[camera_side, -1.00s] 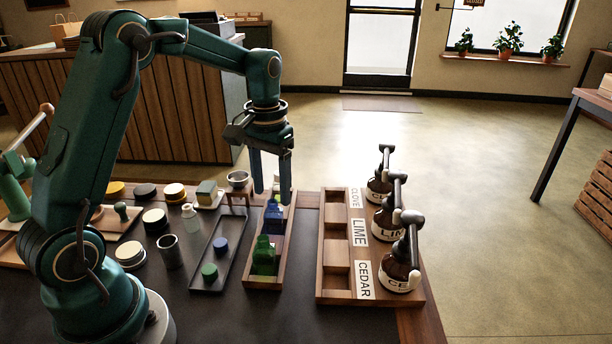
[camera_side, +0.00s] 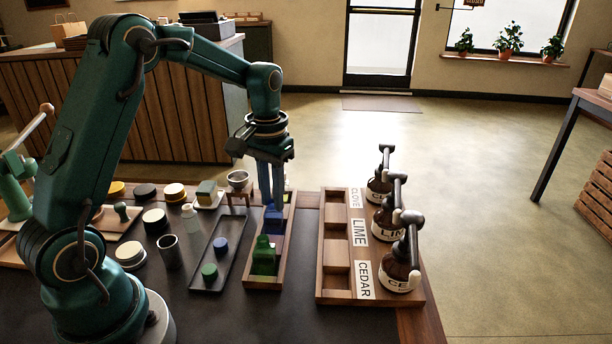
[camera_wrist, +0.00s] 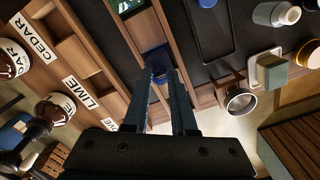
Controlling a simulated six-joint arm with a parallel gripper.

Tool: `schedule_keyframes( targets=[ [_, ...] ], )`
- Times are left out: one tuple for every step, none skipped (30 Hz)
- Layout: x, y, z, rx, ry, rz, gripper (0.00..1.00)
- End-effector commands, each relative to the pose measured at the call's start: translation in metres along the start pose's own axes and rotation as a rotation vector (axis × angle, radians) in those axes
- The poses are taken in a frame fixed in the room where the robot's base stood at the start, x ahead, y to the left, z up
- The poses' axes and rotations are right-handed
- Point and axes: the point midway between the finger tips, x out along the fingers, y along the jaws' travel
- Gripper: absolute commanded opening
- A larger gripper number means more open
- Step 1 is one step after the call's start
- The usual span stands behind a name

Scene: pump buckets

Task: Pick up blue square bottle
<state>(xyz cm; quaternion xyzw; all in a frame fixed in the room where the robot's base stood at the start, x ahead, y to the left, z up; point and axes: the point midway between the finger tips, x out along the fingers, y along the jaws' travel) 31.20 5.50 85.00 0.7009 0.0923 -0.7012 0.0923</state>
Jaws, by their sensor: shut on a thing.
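The blue square bottle (camera_side: 272,222) stands in the narrow wooden tray (camera_side: 264,283), behind a green square bottle (camera_side: 263,257). My gripper (camera_side: 272,207) points down over the tray, its fingers shut on the upper part of the blue bottle. In the wrist view the blue bottle (camera_wrist: 155,60) shows at the fingertips, and my gripper's fingers (camera_wrist: 160,75) hide part of it. The bottle looks upright and still within the tray; I cannot tell whether its base touches the tray floor.
To the right is a wooden rack (camera_side: 337,295) with empty compartments, labels CLOVE, LIME and CEDAR, and brown pump bottles (camera_side: 400,268). To the left is a dark tray (camera_side: 207,286) with a blue cap (camera_side: 221,245) and a green cap (camera_side: 209,271). A metal cup (camera_side: 238,179) stands behind.

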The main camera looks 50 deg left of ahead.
Motion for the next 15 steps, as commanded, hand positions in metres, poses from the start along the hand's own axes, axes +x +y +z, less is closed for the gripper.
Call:
schedule_keyframes(
  targets=[
    [-0.001,0.000,0.000,0.000,0.002,0.000,0.00],
    [-0.002,0.000,-0.001,0.000,0.002,0.000,0.00],
    [-0.004,0.000,-0.001,0.000,0.003,0.000,0.00],
    [-0.006,0.000,-0.001,0.000,0.003,0.000,0.00],
    [-0.008,0.000,-0.001,0.000,0.003,0.000,0.00],
    [-0.010,0.000,-0.001,0.000,0.004,0.000,0.00],
    [-0.012,0.000,-0.001,0.000,0.004,0.000,0.00],
    [-0.013,0.000,-0.001,0.000,0.003,0.000,0.00],
    [-0.016,0.000,-0.001,0.000,0.003,0.000,0.00],
    [-0.018,0.000,-0.001,0.000,0.004,0.000,0.00],
    [-0.019,0.000,-0.001,0.000,0.003,0.000,0.00],
    [-0.021,0.000,0.000,0.000,0.002,0.000,0.00],
    [-0.023,0.000,-0.001,0.000,0.003,0.000,0.00],
    [-0.025,0.000,-0.001,0.000,0.004,0.000,0.00],
    [-0.027,0.000,-0.001,0.000,0.003,0.000,0.00]
  ],
)
